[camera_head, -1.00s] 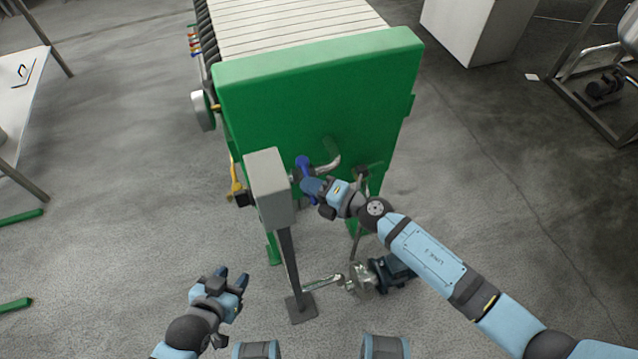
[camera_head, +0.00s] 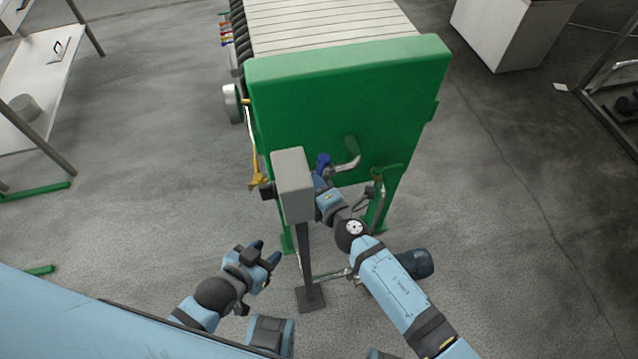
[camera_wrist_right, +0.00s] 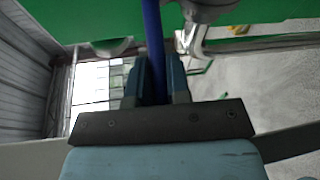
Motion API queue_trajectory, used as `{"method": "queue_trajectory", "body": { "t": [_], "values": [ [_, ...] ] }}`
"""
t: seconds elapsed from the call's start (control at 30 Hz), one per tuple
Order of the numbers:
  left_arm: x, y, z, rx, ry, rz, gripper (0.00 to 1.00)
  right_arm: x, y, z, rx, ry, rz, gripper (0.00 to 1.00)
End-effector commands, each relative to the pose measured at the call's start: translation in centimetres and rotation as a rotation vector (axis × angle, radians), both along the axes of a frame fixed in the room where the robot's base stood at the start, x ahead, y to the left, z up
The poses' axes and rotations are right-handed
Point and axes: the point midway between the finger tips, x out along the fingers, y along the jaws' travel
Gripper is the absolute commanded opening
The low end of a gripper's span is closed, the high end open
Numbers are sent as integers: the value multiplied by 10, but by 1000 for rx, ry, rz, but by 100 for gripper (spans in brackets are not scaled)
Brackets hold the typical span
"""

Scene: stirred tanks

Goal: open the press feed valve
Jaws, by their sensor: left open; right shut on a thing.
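The press feed valve shows as a blue handle (camera_head: 322,161) beside a bent metal pipe (camera_head: 349,157) on the green end plate of the press (camera_head: 345,105). In the right wrist view, a blue lever (camera_wrist_right: 153,35) runs down between the fingers. My right gripper (camera_wrist_right: 154,82) is shut on this lever. My left gripper (camera_head: 268,257) is open and empty, low in front of the press, away from the valve.
The grey box (camera_head: 292,185) on its post (camera_head: 305,265) stands close to the left of my right gripper. A dark motor (camera_head: 416,264) lies low behind my right arm. A white table (camera_head: 45,85) is at the left.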

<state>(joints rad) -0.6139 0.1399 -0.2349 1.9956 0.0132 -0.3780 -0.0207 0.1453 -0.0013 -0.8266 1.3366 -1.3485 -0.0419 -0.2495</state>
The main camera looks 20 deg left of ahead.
Motion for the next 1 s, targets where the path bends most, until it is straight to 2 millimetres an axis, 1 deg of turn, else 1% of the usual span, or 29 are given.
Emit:
{"method": "queue_trajectory", "body": {
  "t": [0.23, 0.27, 0.3, 0.37, 0.63, 0.73, 0.87, 1.0],
  "values": [
    [0, 0, 0, 0, 0, 0, 43, 0, 0, -1, -1, 1, 1, 0],
    [0, 0, 0, 0, 0, 0, 43, 0, 0, -1, -1, 1, 1, 19],
    [0, 0, 0, 0, 0, 0, 43, 0, 0, -1, -1, 1, 1, 28],
    [0, 0, 0, 0, 0, 0, 43, 0, 0, -1, -1, 1, 1, 42],
    [-1, 0, -2, 1, 3, 0, 43, 0, 0, 0, 0, 0, 1, 42],
    [-1, 0, 0, 1, 4, 0, 43, -4, -4, 1, -1, 1, 1, 42],
    [-1, 0, 4, 1, 5, 0, 43, -18, -17, 4, -2, 1, 2, 42],
    [-1, 0, 9, 1, 4, 0, 43, -41, -40, 8, -2, 1, 2, 42]
  ]
}}
